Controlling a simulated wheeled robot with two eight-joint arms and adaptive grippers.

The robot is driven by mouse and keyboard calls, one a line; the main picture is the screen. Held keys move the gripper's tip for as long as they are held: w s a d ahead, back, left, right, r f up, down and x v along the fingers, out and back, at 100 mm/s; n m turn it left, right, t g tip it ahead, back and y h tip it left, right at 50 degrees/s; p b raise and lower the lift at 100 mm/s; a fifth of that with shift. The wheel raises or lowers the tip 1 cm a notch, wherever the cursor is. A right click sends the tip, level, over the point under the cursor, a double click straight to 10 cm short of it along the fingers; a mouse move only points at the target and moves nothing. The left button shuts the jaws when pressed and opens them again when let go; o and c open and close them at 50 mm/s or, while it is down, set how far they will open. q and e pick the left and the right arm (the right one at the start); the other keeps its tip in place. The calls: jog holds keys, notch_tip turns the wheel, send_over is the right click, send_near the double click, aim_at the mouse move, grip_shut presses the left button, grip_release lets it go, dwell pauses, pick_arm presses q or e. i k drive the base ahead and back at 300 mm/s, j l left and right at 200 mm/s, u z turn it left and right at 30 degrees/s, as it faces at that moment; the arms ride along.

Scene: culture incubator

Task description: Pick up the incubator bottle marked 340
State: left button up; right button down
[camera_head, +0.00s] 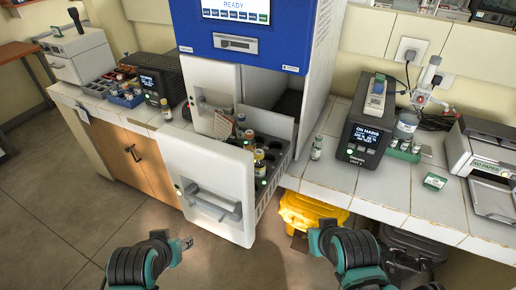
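The incubator (245,60) has a blue front and a "READY" screen, and its lower drawer (208,185) is pulled out towards me. Several bottles stand in the drawer's rack, including a bottle with a pale cap and amber contents (260,168) and another behind it (249,137). Their markings are too small to read, so I cannot tell which is 340. My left gripper (187,243) is low, in front of and left of the drawer. My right gripper (299,241) is low, right of the drawer. Both are apart from the bottles; finger opening is unclear.
A small bottle (316,147) stands on the right counter beside a black device (364,132). Another bottle (166,109) stands on the left counter. A yellow bin (312,212) is under the right counter. A printer (485,165) is far right. The floor before me is clear.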

aim_at(249, 143)
jog(key=u, duration=0.2)
jog(key=i+j+z, duration=0.2)
jog(key=k+j, duration=0.1)
jog(key=k, duration=0.25)
jog(key=l+z, duration=0.45)
jog(key=l, duration=0.3)
jog(key=i+l+z, duration=0.1)
jog(key=z, duration=0.25)
